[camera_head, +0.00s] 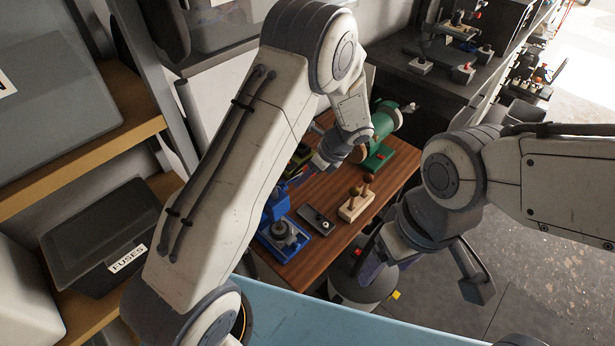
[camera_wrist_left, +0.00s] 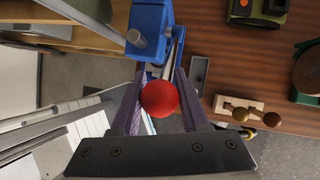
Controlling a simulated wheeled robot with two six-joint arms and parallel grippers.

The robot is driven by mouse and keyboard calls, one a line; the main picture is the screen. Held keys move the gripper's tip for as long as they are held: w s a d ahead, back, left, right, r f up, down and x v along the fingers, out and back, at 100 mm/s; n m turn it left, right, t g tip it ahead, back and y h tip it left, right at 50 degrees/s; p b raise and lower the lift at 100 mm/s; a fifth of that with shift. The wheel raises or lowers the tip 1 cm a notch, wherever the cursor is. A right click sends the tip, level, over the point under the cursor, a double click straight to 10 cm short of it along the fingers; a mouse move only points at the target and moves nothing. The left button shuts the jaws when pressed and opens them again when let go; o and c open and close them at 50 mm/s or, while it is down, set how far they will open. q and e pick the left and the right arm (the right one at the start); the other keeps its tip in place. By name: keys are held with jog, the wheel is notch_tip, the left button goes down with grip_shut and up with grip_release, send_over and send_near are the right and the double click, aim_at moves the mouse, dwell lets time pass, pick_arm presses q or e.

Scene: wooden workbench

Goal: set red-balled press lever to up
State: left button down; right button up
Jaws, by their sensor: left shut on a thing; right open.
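The press is blue and stands at the left end of the bench in the head view (camera_head: 276,206); its upper part also shows in the left wrist view (camera_wrist_left: 149,25). The red ball (camera_wrist_left: 159,98) on its lever sits between the fingers of my left gripper (camera_wrist_left: 158,112), which is shut on it. A thin metal rod runs beside the press toward the ball. In the head view my left gripper (camera_head: 304,173) is beyond the press, partly hidden by my arm, and the lever's angle cannot be made out. My right gripper (camera_head: 420,279) is open and empty, off the bench's right side.
A bin marked FUSES (camera_head: 105,240) is on the left shelf.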

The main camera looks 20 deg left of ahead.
pick_arm(q)
jog(key=shift+a, duration=0.2)
jog(key=shift+c, duration=2.2)
grip_release()
jog(key=shift+s, duration=0.1)
jog(key=shift+d, duration=0.1)
jog(key=shift+d+r, duration=0.2)
jog(key=shift+r, duration=0.1)
jog(key=b+v, duration=0.2)
jog(key=v, duration=0.7)
jog(key=shift+d+r+b, duration=0.15)
jog(key=shift+r+b, duration=0.15)
jog(key=shift+b, duration=0.05)
